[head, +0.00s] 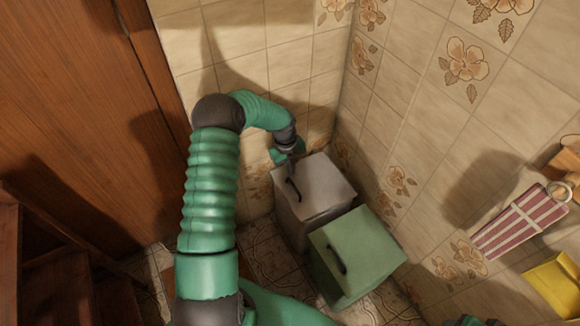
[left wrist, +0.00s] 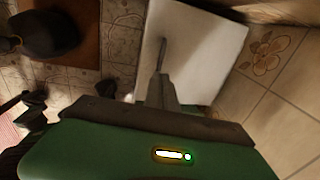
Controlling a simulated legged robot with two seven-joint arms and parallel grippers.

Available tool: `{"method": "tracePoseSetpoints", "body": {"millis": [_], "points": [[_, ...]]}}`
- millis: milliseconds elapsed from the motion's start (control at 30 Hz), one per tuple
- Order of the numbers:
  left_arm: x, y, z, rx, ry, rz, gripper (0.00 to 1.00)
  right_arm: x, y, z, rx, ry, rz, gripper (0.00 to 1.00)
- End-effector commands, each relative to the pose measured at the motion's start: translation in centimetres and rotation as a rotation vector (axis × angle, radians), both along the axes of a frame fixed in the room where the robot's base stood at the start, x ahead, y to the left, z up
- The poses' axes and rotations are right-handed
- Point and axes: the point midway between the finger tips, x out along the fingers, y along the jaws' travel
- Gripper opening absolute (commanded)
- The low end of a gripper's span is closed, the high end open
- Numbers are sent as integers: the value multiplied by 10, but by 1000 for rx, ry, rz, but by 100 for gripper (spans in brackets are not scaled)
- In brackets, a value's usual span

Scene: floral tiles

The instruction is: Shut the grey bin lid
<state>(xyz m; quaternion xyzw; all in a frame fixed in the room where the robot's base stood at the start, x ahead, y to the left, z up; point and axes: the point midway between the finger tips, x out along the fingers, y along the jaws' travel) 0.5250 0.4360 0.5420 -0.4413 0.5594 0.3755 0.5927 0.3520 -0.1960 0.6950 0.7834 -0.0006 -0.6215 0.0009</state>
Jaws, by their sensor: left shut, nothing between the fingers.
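The grey bin (head: 291,222) stands in the tiled corner. Its pale grey lid (head: 325,190) lies flat over the bin, with no open gap that I can see, and has a dark handle (head: 293,189) near its left edge. My left gripper (head: 291,165) is shut and empty, pointing down at the back left edge of the lid. The lid also fills the upper middle of the left wrist view (left wrist: 205,45), with the fingers (left wrist: 160,75) over it. Whether they touch the lid is unclear.
A green bin (head: 362,252) with its lid down stands close in front of the grey one. A wooden door (head: 80,110) and dark wooden steps (head: 40,260) are at the left. A striped red item (head: 520,220) and a yellow item (head: 555,283) are at the right.

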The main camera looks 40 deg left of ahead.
Motion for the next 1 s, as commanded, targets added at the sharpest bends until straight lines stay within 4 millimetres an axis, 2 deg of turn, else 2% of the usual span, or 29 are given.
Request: {"method": "tracePoseSetpoints", "body": {"millis": [33, 100, 333, 500, 833, 1000], "points": [[1, -1, -17, -2, 2, 0, 0, 0, 0, -9, 0, 0, 0, 65], [2, -3, -32, -2, 1, 0, 0, 0, 0, -14, 0, 0, 0, 65], [6, -4, -72, 0, -1, 1, 0, 0, 0, -31, 0, 0, 0, 65], [8, -5, -82, 0, -1, 1, 0, 0, 0, -34, 0, 0, 0, 65], [7, -4, -82, 0, -1, 1, 0, 0, 0, -33, 0, 0, 0, 65], [1, -2, -100, -1, 0, 2, 0, 0, 0, -36, 0, 0, 0, 65]]}}
